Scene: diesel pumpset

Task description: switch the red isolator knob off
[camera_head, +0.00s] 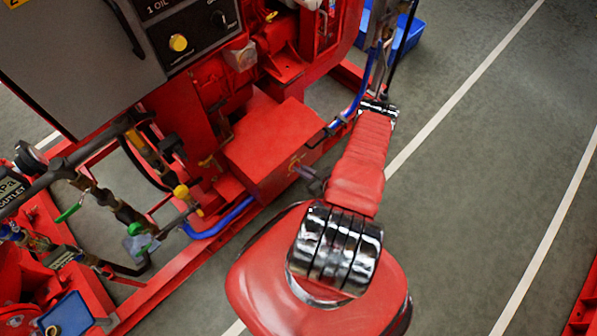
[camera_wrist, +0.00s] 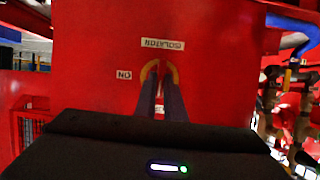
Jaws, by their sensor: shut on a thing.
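The red isolator knob (camera_wrist: 160,75) is on the face of a red box (camera_wrist: 95,65), which also shows in the head view (camera_head: 272,138). In the head view my gripper (camera_head: 299,160) is at the box's side face; the knob cannot be made out there.
Blue hoses (camera_head: 222,220) and brass-fitted pipes run beside the box. A control panel (camera_head: 190,28) with a yellow button stands at the upper left. A blue bin (camera_head: 408,38) is at the back. The grey floor (camera_head: 480,130) to the right is open.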

